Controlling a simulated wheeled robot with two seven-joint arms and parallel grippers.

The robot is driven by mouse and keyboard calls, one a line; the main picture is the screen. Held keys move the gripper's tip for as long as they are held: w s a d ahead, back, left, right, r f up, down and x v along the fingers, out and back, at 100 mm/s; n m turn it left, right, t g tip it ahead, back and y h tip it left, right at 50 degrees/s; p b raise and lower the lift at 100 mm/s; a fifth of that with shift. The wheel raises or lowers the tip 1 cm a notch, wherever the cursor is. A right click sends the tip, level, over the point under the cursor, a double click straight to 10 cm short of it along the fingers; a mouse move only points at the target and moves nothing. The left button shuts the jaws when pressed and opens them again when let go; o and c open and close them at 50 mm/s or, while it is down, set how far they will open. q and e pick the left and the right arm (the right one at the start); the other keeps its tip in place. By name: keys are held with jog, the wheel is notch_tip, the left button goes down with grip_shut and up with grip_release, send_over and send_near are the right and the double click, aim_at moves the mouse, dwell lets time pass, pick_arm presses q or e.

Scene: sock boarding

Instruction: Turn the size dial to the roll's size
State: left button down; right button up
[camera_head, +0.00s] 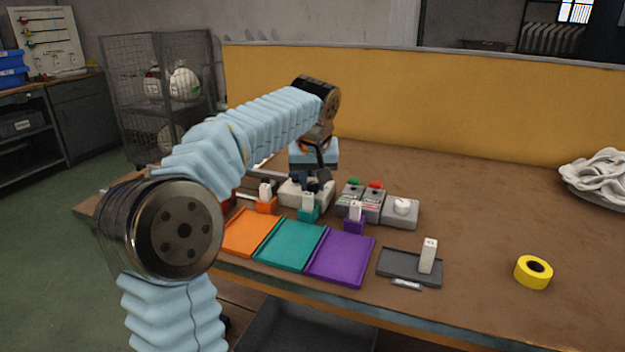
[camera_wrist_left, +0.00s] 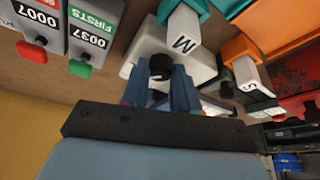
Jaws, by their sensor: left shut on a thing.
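The size dial is a black knob (camera_wrist_left: 160,67) on a white box (camera_wrist_left: 142,75) in the left wrist view. In the head view the white box (camera_head: 290,190) stands behind the trays, partly hidden by my left gripper (camera_head: 321,178). My left gripper's fingers (camera_wrist_left: 161,88) are shut on the black knob from above. The dial's pointer and markings cannot be made out. A yellow roll (camera_head: 534,272) lies at the right of the table, and no size can be read on it. My right gripper is in neither view.
Orange (camera_head: 250,232), teal (camera_head: 291,245) and purple (camera_head: 340,258) trays lie in front, with labelled stands behind them. Two counters with green and red buttons (camera_head: 375,185) stand right of the dial. A grey tray (camera_head: 400,264) holds a white block (camera_head: 428,256). The table's right middle is clear.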

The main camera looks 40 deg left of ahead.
pick_arm(q)
jog(key=n, duration=0.2)
jog(key=n+g+y, duration=0.1)
jog(key=n, duration=0.1)
jog(key=shift+w+d+n, duration=0.1)
jog(key=shift+w+n, duration=0.1)
jog(key=shift+n, duration=0.1)
jog(key=n+g, duration=0.1)
jog(key=n, duration=0.1)
jog(key=n+g, duration=0.1)
jog(key=n, duration=0.1)
jog(key=shift+w+n+y, duration=0.15)
jog(key=shift+n+y, duration=0.15)
jog(key=shift+y, duration=0.1)
jog(key=n+g, duration=0.1)
jog(key=n, duration=0.3)
jog(key=shift+w+g, duration=0.15)
jog(key=shift+g, duration=0.25)
jog(key=shift+w+n+g+h, duration=0.1)
jog(key=shift+n+g+h, duration=0.45)
jog(key=shift+n, duration=1.45)
jog(key=c, duration=0.8)
grip_release()
jog(key=shift+c, duration=0.2)
